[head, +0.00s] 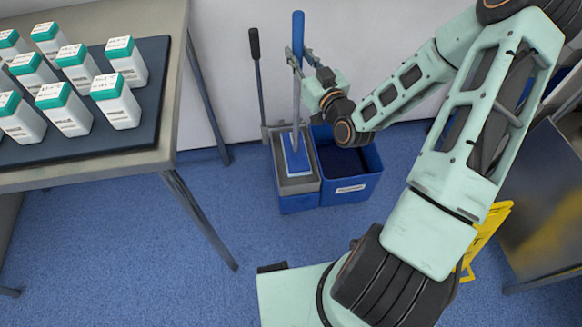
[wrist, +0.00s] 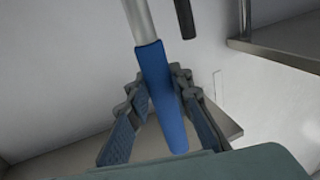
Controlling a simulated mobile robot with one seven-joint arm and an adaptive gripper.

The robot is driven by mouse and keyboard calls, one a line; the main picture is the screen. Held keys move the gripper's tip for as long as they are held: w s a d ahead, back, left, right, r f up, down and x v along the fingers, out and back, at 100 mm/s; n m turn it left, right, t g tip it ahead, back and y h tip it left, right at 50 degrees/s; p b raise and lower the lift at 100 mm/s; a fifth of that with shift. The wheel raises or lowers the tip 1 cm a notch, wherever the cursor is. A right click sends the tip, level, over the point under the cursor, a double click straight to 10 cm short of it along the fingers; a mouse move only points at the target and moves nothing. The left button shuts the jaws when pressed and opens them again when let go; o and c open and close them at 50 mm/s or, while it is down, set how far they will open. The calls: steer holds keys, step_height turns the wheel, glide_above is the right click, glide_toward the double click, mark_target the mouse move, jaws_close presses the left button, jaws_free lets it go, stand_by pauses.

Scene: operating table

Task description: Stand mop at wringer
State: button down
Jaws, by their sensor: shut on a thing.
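The mop has a blue grip (head: 298,32), a grey pole (head: 296,100) and a flat blue head (head: 296,152). It stands nearly upright, with its head over the grey wringer (head: 298,184) on the left part of the blue bucket (head: 345,188). Whether the head presses on the wringer is hard to tell. My gripper (head: 300,60) is shut on the mop high on its handle. In the wrist view, the blue grip (wrist: 162,100) runs between both fingers of my gripper (wrist: 160,82).
A black-tipped wringer lever (head: 254,45) rises left of the mop. A steel table (head: 100,170) at left bears a dark tray (head: 150,100) of white bottles with teal caps. A yellow stand (head: 487,235) and metal cabinet (head: 550,200) are at right. Blue floor lies clear in front.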

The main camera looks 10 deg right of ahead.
mark_target(299, 87)
steer(key=shift+w+f, duration=0.2)
steer(key=shift+f, duration=0.1)
step_height(299, 87, down, 10)
steer(key=b, duration=0.4)
steer(key=shift+a+r, duration=0.1)
steer(key=shift+f, duration=0.2)
steer(key=c, duration=1.7)
jaws_free()
steer(key=shift+c, duration=0.2)
steer(key=shift+r, duration=0.2)
steer(key=p+v, duration=0.2)
steer(key=v, duration=1)
